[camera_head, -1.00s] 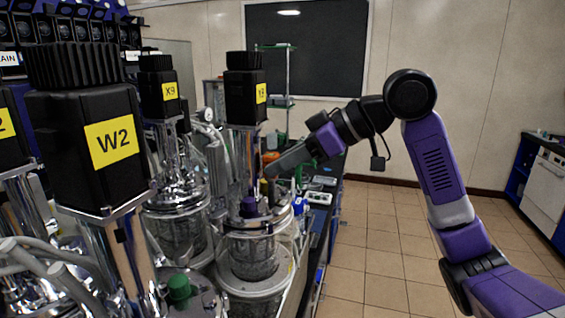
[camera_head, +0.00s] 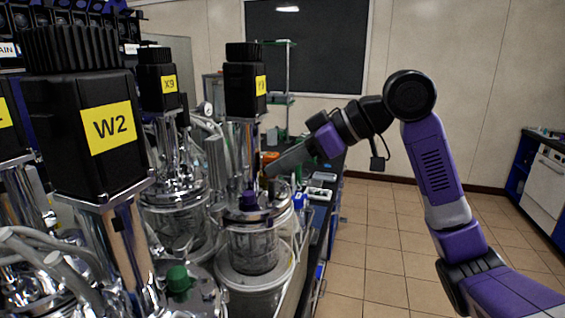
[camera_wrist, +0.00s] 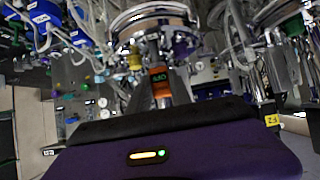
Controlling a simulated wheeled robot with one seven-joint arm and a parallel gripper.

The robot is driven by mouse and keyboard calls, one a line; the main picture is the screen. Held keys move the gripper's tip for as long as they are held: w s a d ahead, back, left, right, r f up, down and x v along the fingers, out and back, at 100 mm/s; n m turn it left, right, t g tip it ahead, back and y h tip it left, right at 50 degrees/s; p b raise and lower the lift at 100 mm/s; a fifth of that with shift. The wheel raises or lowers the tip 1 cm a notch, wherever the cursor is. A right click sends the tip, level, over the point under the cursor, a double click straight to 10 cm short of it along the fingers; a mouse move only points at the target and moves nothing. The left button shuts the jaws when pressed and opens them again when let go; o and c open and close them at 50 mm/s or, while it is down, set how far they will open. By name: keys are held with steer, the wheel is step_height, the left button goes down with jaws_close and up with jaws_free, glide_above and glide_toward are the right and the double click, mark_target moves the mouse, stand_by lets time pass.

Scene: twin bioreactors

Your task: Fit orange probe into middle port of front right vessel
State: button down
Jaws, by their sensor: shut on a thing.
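The orange probe (camera_wrist: 160,88), with a dark label on it, shows at the centre of the wrist view, just beyond my gripper's purple body. My gripper (camera_head: 270,170) is shut on it; its fingers are hard to make out. In the head view my gripper comes in from the right, over the right side of a glass vessel (camera_head: 252,250) with a metal lid and a black motor (camera_head: 246,85). A purple cap (camera_head: 249,200) stands on that lid. The lid's ports are too small to tell apart, and the probe's lower end is hidden.
A motor labelled W2 (camera_head: 80,140) stands close at the left, with a green cap (camera_head: 178,280) beside its base. Another motor labelled X9 (camera_head: 160,80) stands behind it. Hoses and metal columns crowd the left. The tiled floor (camera_head: 385,235) at the right is clear.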

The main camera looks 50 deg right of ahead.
mark_target(283, 196)
steer(key=shift+f+b, duration=1)
steer(key=shift+f, duration=0.65)
stand_by(0.9)
steer(key=c, duration=1.1)
jaws_free()
steer(key=v, duration=0.7)
steer(key=shift+s+r+b, duration=0.25)
steer(key=shift+b, duration=0.2)
steer(key=shift+s+d, duration=0.1)
steer(key=shift+d, duration=0.05)
